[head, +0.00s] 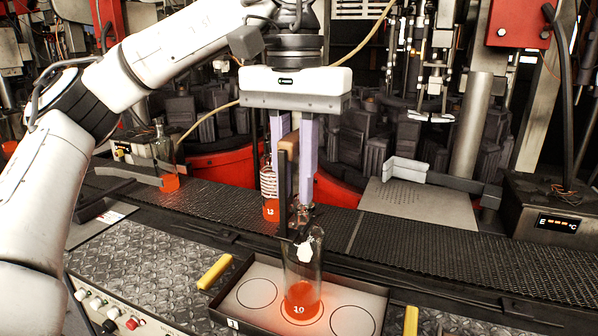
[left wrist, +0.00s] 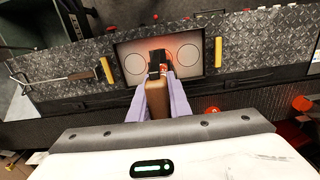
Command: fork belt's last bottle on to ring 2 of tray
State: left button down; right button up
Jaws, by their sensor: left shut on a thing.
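My left gripper (head: 292,190) is shut on the brown handle (head: 289,150) of a dark fork, which also shows in the left wrist view (left wrist: 157,98). The fork's lower end is at the neck of a clear bottle (head: 302,268) with orange glow at its base and the number 10. The bottle is upright over the middle ring (head: 283,310) of the tray (head: 262,268); I cannot tell if its base touches. The left ring (head: 257,293) and right ring (head: 352,321) are empty. My right gripper is not in view.
A bottle marked 12 (head: 270,208) stands behind the gripper by the belt (head: 225,196). Another glowing bottle (head: 166,160) stands farther left. Yellow handles (head: 214,272) (head: 411,320) flank the tray. A thin tool (left wrist: 55,78) lies left of the tray in the left wrist view.

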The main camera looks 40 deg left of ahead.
pick_arm(q)
jog(key=shift+s+d+p, duration=0.15)
jog(key=shift+s+d, duration=0.2)
jog(key=shift+s, duration=0.55)
jog(key=shift+s+d+p, duration=0.15)
jog(key=shift+s+d, duration=0.15)
jog(key=shift+s, duration=0.65)
jog(key=shift+s+d+p, duration=0.15)
jog(key=shift+s+d, duration=0.2)
jog(key=shift+s, duration=0.55)
notch_tip(320, 180, up, 6)
jog(key=p, duration=0.4)
